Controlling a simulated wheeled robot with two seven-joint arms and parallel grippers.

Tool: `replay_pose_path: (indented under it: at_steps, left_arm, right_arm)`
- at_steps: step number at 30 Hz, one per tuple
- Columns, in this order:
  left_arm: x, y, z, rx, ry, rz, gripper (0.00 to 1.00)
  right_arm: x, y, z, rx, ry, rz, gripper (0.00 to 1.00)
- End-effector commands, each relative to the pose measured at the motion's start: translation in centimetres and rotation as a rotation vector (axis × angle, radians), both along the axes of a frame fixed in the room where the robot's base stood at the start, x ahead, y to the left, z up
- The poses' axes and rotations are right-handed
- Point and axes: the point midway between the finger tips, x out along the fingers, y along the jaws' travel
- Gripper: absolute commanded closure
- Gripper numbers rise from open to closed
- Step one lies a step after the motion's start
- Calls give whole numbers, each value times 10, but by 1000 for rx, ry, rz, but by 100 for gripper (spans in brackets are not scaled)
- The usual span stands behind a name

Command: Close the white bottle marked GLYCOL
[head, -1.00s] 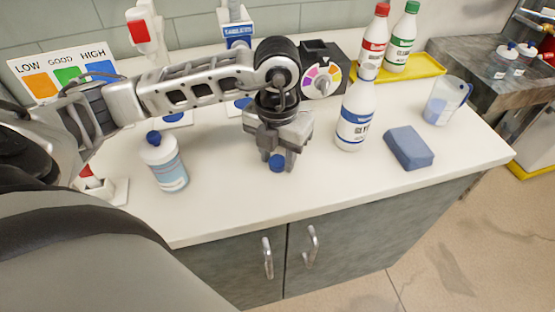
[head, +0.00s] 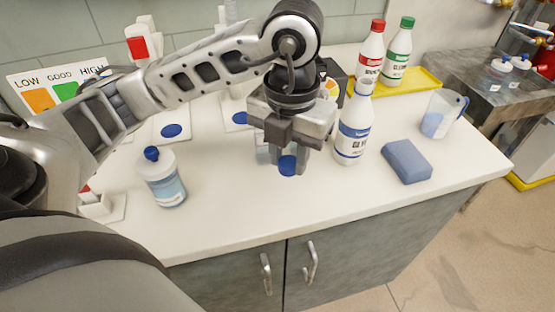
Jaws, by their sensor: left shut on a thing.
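The white bottle (head: 352,132) with a blue label stands upright on the white counter, right of my left gripper; its lettering is partly readable, starting like GLY. Its narrow white neck shows no cap on it. My left gripper (head: 288,162) points down and is shut on a blue cap (head: 288,167), which shows between and below the fingertips. The cap appears a little above the counter, left of the bottle and apart from it. My right gripper is not in view.
A clear bottle with a blue cap (head: 163,178) stands at left. A blue block (head: 407,161) and a jug (head: 441,113) are at right. The counter's front middle is clear.

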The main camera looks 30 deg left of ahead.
Motion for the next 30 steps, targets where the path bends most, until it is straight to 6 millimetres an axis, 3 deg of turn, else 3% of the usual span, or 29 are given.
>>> replay_pose_path:
  at_steps: [1, 6, 12, 30]
  left_arm:
    - [-5, -11, 15, 1, -10, -8, 92]
    - [-26, -47, 30, 3, -6, -9, 92]
    - [-41, -73, 41, 1, -3, -3, 92]
    - [-46, -82, 46, 2, 0, -4, 92]
  right_arm:
    - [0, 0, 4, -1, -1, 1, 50]
    - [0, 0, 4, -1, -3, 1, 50]
    - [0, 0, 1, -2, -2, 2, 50]
    - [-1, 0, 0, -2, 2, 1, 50]
